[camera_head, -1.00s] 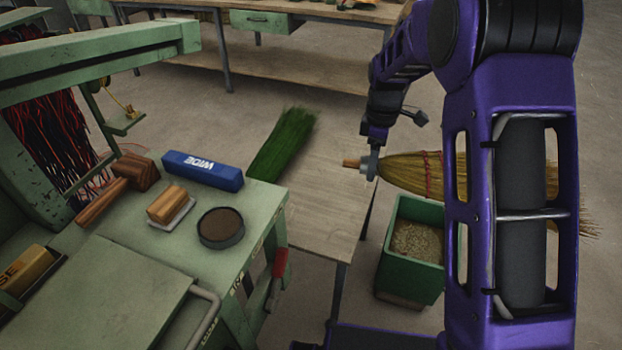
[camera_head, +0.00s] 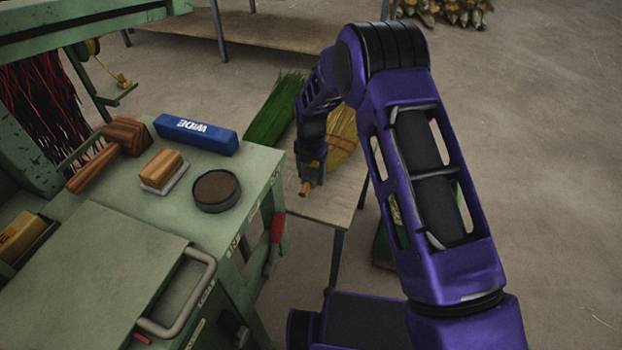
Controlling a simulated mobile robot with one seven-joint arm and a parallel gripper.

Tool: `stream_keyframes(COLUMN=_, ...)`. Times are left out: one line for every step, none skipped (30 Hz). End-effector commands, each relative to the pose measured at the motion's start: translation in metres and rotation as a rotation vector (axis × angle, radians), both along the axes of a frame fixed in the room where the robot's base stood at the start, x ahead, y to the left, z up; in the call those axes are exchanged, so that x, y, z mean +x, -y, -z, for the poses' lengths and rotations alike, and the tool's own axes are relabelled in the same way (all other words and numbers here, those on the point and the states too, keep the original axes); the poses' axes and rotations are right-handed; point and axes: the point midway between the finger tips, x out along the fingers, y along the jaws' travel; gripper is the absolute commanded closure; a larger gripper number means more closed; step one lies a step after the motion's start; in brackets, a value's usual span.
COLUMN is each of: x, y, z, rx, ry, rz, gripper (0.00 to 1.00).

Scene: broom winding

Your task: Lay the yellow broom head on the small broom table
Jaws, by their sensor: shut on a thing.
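The yellow broom head (camera_head: 342,136) is over the small broom table (camera_head: 325,205), its short wooden stub (camera_head: 305,188) pointing toward me and its bristles pointing away. My gripper (camera_head: 311,174) is shut on its neck near the stub. My arm hides part of the bristles. I cannot tell whether the broom head touches the tabletop or is just above it. A green bristle bundle (camera_head: 275,112) lies on the same table, to the left of the yellow one.
The green machine bench (camera_head: 255,180) at left holds a blue block (camera_head: 196,134), a wooden mallet (camera_head: 112,150), a brush (camera_head: 162,170) and a round dark tin (camera_head: 217,190). A green bin (camera_head: 384,250) stands right of the table, mostly behind my arm. Open floor lies at right.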

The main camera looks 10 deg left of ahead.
Motion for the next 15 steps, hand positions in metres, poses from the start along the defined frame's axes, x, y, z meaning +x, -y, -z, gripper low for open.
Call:
stream_keyframes(x=0.001, y=0.0, z=0.003, rx=0.0, ry=0.002, rz=0.0, gripper=1.0)
stream_keyframes(x=0.001, y=0.0, z=0.005, rx=0.0, ry=0.002, rz=0.0, gripper=1.0)
stream_keyframes(x=0.001, y=0.0, z=0.008, rx=-0.001, ry=0.002, rz=0.0, gripper=1.0)
stream_keyframes(x=0.001, y=0.0, z=0.01, rx=-0.001, ry=0.002, rz=0.001, gripper=1.0)
stream_keyframes(x=0.001, y=0.0, z=0.014, rx=0.0, ry=0.001, rz=0.001, gripper=1.0)
stream_keyframes(x=0.0, y=0.0, z=0.02, rx=0.0, ry=0.001, rz=0.001, gripper=1.0)
stream_keyframes(x=0.0, y=0.0, z=0.025, rx=-0.001, ry=0.0, rz=0.001, gripper=1.0)
stream_keyframes(x=0.0, y=0.0, z=0.03, rx=0.0, ry=0.001, rz=0.001, gripper=1.0)
stream_keyframes(x=0.0, y=0.0, z=0.035, rx=-0.001, ry=0.001, rz=0.001, gripper=1.0)
stream_keyframes(x=0.0, y=0.0, z=0.038, rx=-0.001, ry=0.001, rz=0.001, gripper=1.0)
stream_keyframes(x=0.0, y=0.0, z=0.04, rx=0.0, ry=0.001, rz=0.002, gripper=1.0)
stream_keyframes(x=0.001, y=0.0, z=0.041, rx=0.0, ry=0.002, rz=0.002, gripper=1.0)
stream_keyframes(x=0.001, y=0.0, z=0.04, rx=0.0, ry=0.002, rz=0.002, gripper=1.0)
stream_keyframes(x=0.001, y=0.0, z=0.04, rx=0.001, ry=0.003, rz=0.002, gripper=1.0)
stream_keyframes(x=0.001, y=0.0, z=0.04, rx=0.001, ry=0.003, rz=0.002, gripper=1.0)
